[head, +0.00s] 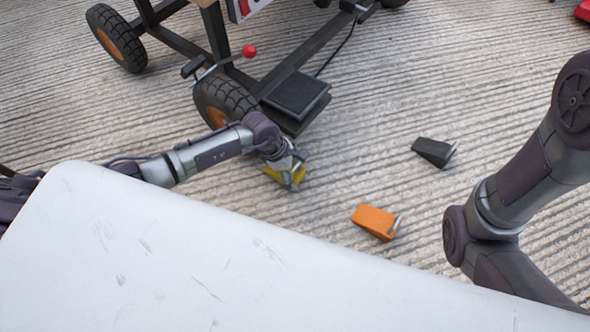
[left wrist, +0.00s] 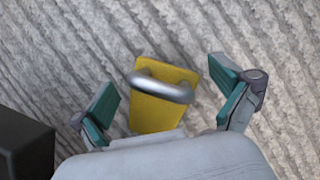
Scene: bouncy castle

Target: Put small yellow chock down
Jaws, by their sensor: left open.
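The small yellow chock (head: 283,178) is on the ribbed ground near the cart's front wheel. In the left wrist view the yellow chock (left wrist: 160,112), with its silver curved handle, lies between my left gripper's spread fingers. My left gripper (head: 288,172) is over the chock and partly hides it in the head view. In the left wrist view the left gripper (left wrist: 170,100) is open, with green pads apart from the chock on both sides. My right arm shows at the right of the head view, but its gripper is out of view.
An orange chock (head: 374,221) and a black chock (head: 434,151) lie on the ground to the right. A wheeled cart (head: 222,100) with a black step stands behind the left gripper. A white surface fills the lower left. Ground between the chocks is clear.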

